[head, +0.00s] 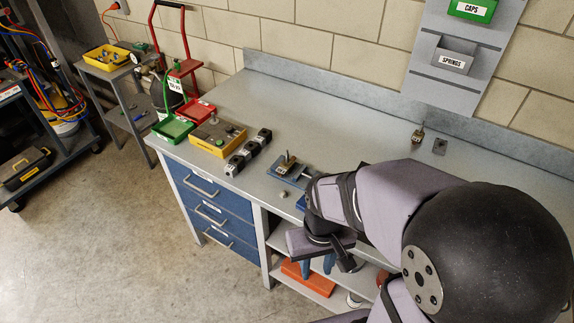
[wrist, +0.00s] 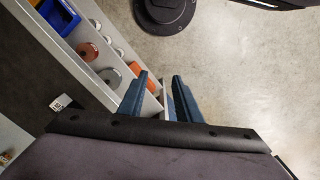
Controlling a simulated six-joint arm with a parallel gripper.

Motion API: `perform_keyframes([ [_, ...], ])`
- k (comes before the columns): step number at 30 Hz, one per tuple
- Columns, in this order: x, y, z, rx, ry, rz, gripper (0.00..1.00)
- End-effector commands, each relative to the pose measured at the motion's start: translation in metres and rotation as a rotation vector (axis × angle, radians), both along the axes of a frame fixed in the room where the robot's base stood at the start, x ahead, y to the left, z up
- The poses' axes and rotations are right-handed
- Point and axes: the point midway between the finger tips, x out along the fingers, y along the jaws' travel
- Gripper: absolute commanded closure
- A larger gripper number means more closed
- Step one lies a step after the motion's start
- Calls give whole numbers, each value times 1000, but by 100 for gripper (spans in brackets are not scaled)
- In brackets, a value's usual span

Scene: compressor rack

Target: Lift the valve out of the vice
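The blue vice (head: 294,171) sits on the grey bench near its front edge. A small valve (head: 287,160) with a thin upright stem stands in the vice jaws; its lower part is hidden. My gripper (head: 317,268) is in front of the bench, below the top's edge and well apart from the vice. Its two blue fingers also show in the wrist view (wrist: 160,92), spread apart with nothing between them. The vice and valve are not seen in the wrist view. My arm covers the bench to the right of the vice.
A small round part (head: 283,194) lies in front of the vice. Black blocks (head: 249,152) and a yellow box (head: 217,137) stand to its left. A brass-coloured part (head: 418,135) stands farther back right. The lower shelf (wrist: 88,60) holds rolls. The bench's back middle is clear.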

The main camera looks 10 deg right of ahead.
Motion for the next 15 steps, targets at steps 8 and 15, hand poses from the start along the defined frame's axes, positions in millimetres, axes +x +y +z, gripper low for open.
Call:
perform_keyframes([
  [8,-13,3,-29,-2,184,14,69],
  [15,87,1,-52,-28,149,61,69],
])
